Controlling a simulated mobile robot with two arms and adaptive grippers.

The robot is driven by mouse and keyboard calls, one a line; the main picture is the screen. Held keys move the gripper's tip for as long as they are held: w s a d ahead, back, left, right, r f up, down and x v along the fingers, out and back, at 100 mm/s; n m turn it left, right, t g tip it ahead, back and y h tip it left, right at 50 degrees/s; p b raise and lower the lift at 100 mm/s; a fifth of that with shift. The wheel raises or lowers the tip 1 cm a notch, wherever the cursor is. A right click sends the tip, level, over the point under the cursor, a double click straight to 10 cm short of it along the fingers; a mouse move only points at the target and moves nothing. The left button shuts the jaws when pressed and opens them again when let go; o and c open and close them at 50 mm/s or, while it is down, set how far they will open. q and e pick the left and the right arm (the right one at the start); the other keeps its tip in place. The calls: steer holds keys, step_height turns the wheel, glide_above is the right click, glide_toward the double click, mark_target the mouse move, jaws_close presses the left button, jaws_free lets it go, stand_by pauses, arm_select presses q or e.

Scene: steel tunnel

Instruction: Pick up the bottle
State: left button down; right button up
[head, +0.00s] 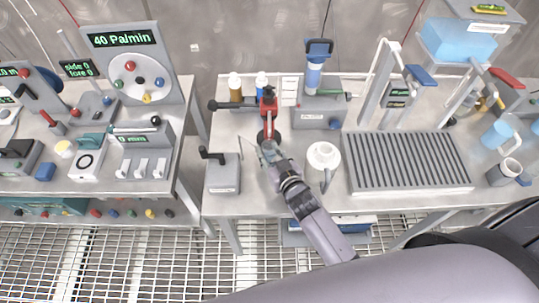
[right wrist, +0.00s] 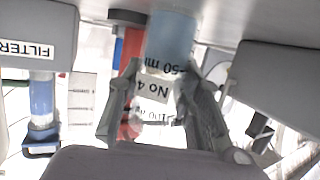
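A clear bottle with blue liquid low in it stands between my right gripper's fingers, close to the bench. The bottle (right wrist: 172,38) carries "50 ml", "100 ml" and "No 4" markings in the right wrist view, where it appears upside down. In the head view only a small glassy part of the bottle (head: 269,149) shows at the fingertips. My right gripper (right wrist: 155,95) has one finger on each side of the bottle, nearly filling the gap; I cannot tell whether both press on it. My right gripper (head: 266,146) reaches in over the middle bench. My left gripper is out of view.
A red stand (head: 268,112) is just behind the bottle. A grey box with a handle (head: 223,173) is left, and a white mug (head: 323,157) right. A ribbed tray (head: 408,163) lies farther right.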

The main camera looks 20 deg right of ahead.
mark_target(273, 153)
jaws_close()
steer(key=shift+r, duration=0.9)
steer(key=shift+s+d+r+b, duration=0.1)
steer(key=shift+s+r+b, duration=0.35)
steer(key=shift+s+r, duration=0.2)
steer(key=s+b, duration=0.1)
steer(key=s, duration=0.4)
steer(key=s+d+b, duration=0.1)
steer(key=s, duration=0.4)
steer(key=s+b, duration=0.1)
steer(key=s, duration=0.4)
steer(key=shift+s+d+r+b, duration=0.1)
steer(key=shift+s+d+b, duration=0.05)
steer(key=shift+d+b, duration=0.2)
steer(key=shift+s+d+r, duration=0.1)
steer(key=shift+s+r, duration=0.05)
steer(key=shift+s, duration=0.55)
steer(key=shift+w, duration=0.1)
